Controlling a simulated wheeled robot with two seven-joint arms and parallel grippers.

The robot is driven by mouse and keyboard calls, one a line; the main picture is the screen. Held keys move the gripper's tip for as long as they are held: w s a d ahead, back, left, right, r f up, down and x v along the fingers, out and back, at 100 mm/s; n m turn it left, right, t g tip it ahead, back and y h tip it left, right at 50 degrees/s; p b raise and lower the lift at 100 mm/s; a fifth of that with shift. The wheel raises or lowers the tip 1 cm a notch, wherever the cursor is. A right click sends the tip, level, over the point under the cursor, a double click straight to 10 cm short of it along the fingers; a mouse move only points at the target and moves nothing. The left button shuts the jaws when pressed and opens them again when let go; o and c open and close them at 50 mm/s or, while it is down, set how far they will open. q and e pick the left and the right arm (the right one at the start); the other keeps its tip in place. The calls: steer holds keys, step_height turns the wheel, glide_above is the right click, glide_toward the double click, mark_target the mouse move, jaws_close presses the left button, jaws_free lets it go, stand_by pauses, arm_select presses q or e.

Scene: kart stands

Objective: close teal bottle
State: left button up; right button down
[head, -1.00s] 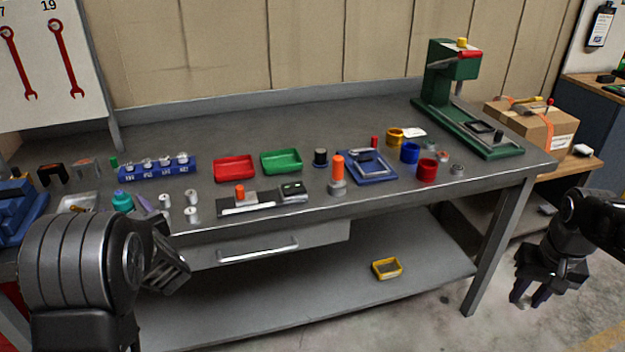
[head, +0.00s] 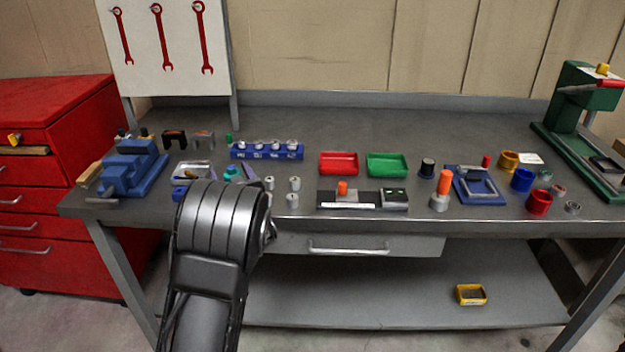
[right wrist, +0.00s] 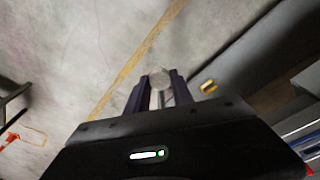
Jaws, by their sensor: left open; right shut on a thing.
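The teal bottle (head: 232,173) stands near the front left of the bench in the head view, small and partly hidden behind my left arm. I cannot make out its mouth clearly. My left gripper (head: 268,232) is mostly hidden by its own arm link in front of the bench edge, below and right of the bottle. My right gripper (right wrist: 158,92) is out of the head view. In the right wrist view it is shut on a small pale grey round piece (right wrist: 159,78), above the floor and away from the bench top.
Several small grey cylinders (head: 294,184) stand right of the bottle. A blue rack (head: 267,153) is behind it, and a blue vise (head: 132,170) is to its left. Red (head: 338,163) and green (head: 387,165) trays lie farther right. A drawer (head: 348,245) is under the bench top.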

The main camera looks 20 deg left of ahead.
arm_select(q)
steer(key=shift+c, duration=0.4)
jaws_close()
stand_by(0.4)
